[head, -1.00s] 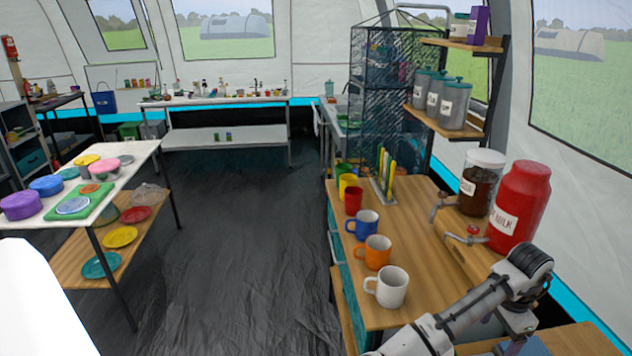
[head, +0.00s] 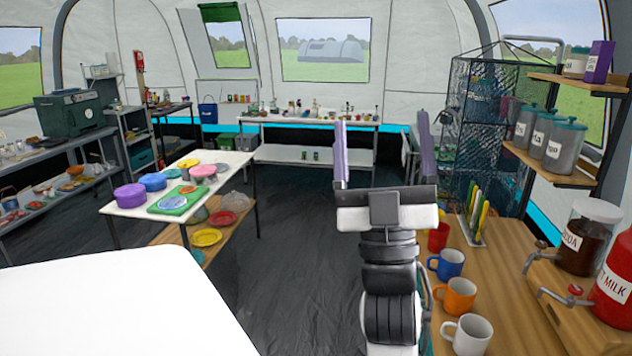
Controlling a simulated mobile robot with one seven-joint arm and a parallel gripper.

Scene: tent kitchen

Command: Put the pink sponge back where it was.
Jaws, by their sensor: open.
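My gripper (head: 382,150) is raised in the middle of the head view, pointing away from me. Its two fingers are wide apart, with nothing seen between them. I cannot make out a pink sponge for certain. A round pink thing (head: 202,171) sits on the white-topped table (head: 130,207) at left, but it looks like a lid or bowl. My gripper is apart from that table, to its right. Small items on the far counter (head: 300,122) are too small to identify.
Mugs, including a white one (head: 467,335) and an orange one (head: 459,295), line the wooden counter (head: 510,300) at right. Two large jars stand there, one a red milk jar (head: 615,280). Dark floor (head: 280,270) lies clear between the white-topped table and that counter.

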